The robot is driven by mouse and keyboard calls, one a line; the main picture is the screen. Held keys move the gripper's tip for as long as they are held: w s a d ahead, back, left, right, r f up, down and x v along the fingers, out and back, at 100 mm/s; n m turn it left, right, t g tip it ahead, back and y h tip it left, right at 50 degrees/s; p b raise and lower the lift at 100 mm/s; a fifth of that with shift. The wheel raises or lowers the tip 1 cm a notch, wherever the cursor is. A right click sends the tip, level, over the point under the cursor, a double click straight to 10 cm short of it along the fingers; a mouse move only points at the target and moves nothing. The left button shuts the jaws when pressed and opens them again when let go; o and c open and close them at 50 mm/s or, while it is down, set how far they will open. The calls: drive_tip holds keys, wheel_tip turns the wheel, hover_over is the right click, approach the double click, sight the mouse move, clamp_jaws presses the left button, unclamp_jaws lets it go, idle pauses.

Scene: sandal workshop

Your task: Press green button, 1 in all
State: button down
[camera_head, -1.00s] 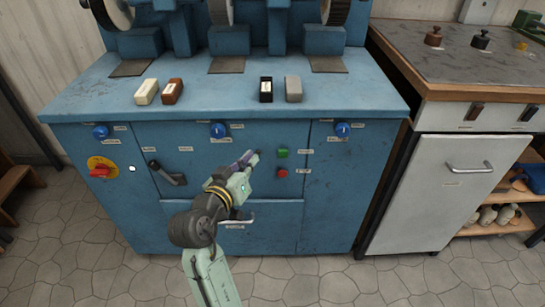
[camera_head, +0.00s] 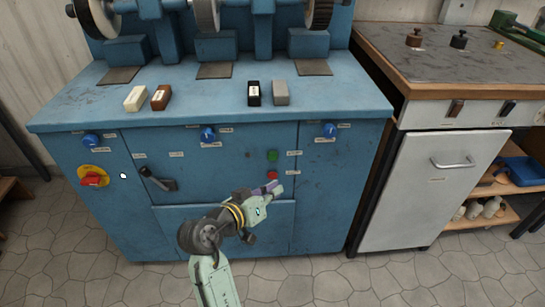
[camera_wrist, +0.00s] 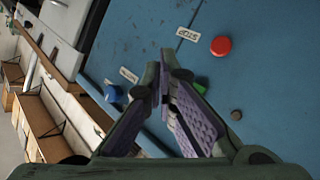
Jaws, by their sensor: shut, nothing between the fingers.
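The green button (camera_head: 272,156) is on the blue machine's front panel, just above the red button (camera_head: 272,174). My gripper (camera_head: 277,187) is in front of the panel, with its tips just below the red button in the picture. Its purple-padded fingers are shut and empty. In the wrist view the fingertips (camera_wrist: 165,67) point towards the panel. The green button (camera_wrist: 201,85) is largely hidden behind a finger there, and the red button (camera_wrist: 221,46) is in plain view to the upper right. I see no contact with either button.
Blue knobs (camera_head: 208,134), a black lever handle (camera_head: 159,180) and a red-and-yellow switch (camera_head: 93,178) are on the same panel. Several small blocks lie on the machine's top (camera_head: 205,95). A white cabinet (camera_head: 425,195) stands at the right. Stone floor (camera_head: 330,280) is clear in front.

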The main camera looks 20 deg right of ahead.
drive_tip(key=w+d, duration=0.2)
drive_tip(key=w, duration=0.5)
drive_tip(key=shift+w, duration=0.2)
drive_tip(key=shift+w+d, duration=0.1)
idle(1.2)
drive_tip(key=shift+w, duration=0.3)
drive_tip(key=shift+w+d, duration=0.2)
drive_tip(key=shift+w, duration=0.25)
idle(0.6)
drive_tip(key=shift+s, duration=0.1)
drive_tip(key=shift+s+a+p, duration=0.25)
drive_tip(key=shift+s+p, duration=0.1)
drive_tip(key=shift+s, duration=0.4)
drive_tip(key=shift+s+a, duration=0.25)
drive_tip(key=shift+s, duration=0.55)
drive_tip(key=shift+s+a, duration=0.2)
drive_tip(key=shift+s, duration=0.6)
drive_tip(key=shift+s+a, duration=0.25)
drive_tip(key=shift+s, duration=0.55)
